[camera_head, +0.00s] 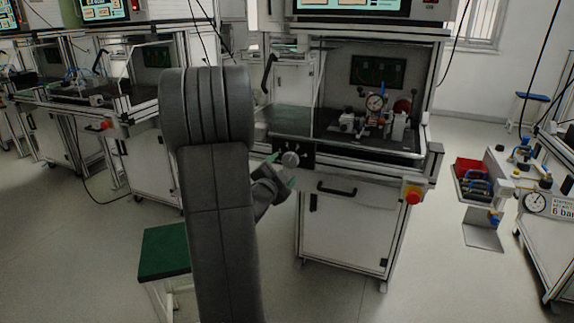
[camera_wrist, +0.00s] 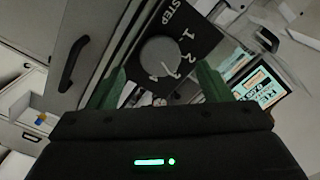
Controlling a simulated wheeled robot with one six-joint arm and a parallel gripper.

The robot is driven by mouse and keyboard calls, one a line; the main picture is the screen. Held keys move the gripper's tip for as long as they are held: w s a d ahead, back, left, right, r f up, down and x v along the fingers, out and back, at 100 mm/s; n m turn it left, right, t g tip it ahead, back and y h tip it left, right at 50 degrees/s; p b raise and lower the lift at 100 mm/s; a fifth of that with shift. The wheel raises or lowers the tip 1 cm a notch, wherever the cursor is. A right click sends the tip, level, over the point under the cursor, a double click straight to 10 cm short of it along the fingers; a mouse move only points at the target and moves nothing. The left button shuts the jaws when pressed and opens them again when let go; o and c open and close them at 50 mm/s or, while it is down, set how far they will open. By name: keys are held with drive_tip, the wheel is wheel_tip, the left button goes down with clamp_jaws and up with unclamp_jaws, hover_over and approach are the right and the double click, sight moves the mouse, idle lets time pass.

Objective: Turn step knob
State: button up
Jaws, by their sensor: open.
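The step knob (camera_wrist: 160,57) is a round grey dial on a black panel (camera_wrist: 195,15) in the wrist view. The panel carries the word STEP and the numbers 1, 2 and 3. The knob also shows small in the head view (camera_head: 290,159), on the front of the test station. My gripper (camera_wrist: 158,85) is open, with one green finger on each side of the knob in the picture. I cannot tell whether either finger touches it. In the head view my gripper (camera_head: 278,172) is beside the knob, partly hidden by my arm.
The test station (camera_head: 340,225) has a cabinet door with a black handle below the panel. A green-topped stool (camera_head: 163,251) stands at the lower left. Open floor lies in front of the station.

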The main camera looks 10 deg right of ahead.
sight(289, 162)
drive_tip(key=v, duration=0.9)
drive_tip(key=x, duration=1.4)
drive_tip(key=shift+s, duration=0.1)
drive_tip(key=shift+s+a, duration=0.1)
